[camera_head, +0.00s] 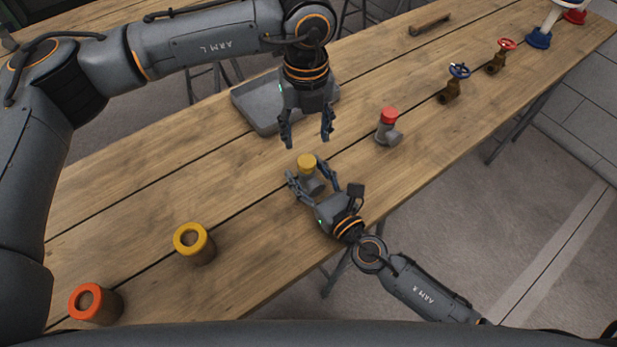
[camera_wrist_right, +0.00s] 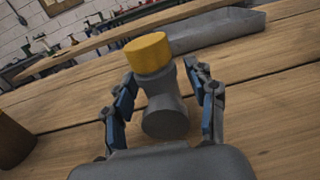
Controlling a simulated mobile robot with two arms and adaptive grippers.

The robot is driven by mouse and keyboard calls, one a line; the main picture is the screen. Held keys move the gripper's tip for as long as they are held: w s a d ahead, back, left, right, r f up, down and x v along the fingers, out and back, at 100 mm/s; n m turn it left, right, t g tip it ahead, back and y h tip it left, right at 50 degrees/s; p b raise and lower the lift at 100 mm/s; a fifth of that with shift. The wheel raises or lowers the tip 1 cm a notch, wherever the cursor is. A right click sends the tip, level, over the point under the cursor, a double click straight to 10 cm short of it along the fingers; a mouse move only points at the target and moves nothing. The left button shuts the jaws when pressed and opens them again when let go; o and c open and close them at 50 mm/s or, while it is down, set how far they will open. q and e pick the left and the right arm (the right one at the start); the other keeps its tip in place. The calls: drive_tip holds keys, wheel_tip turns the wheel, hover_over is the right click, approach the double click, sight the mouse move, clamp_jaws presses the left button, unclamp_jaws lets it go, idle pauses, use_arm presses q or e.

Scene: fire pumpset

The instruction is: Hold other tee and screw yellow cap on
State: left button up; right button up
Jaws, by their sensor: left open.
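A grey tee (camera_wrist_right: 166,117) stands on the table with a yellow cap (camera_wrist_right: 148,53) on its top opening. In the head view the yellow cap (camera_head: 307,161) sits above the grey tee (camera_head: 312,184). My right gripper (camera_head: 325,185) has its fingers on both sides of the tee; in the right wrist view (camera_wrist_right: 163,100) gaps seem to show beside the tee, and I cannot tell whether the fingers touch it. My left gripper (camera_head: 307,139) is open and empty above and behind the yellow cap. Another grey tee (camera_head: 388,133) with a red cap (camera_head: 389,115) stands to the right.
A grey tray (camera_head: 262,122) lies behind my left gripper. A yellow ring-shaped piece (camera_head: 194,243) and an orange one (camera_head: 95,303) stand at the left. A blue-wheel valve (camera_head: 452,88) and a red-wheel valve (camera_head: 499,58) stand farther right. The table's middle left is clear.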

sight(306, 160)
clamp_jaws()
use_arm(q)
drive_tip(key=shift+m, duration=2.2)
drive_tip(key=shift+f, duration=4.05)
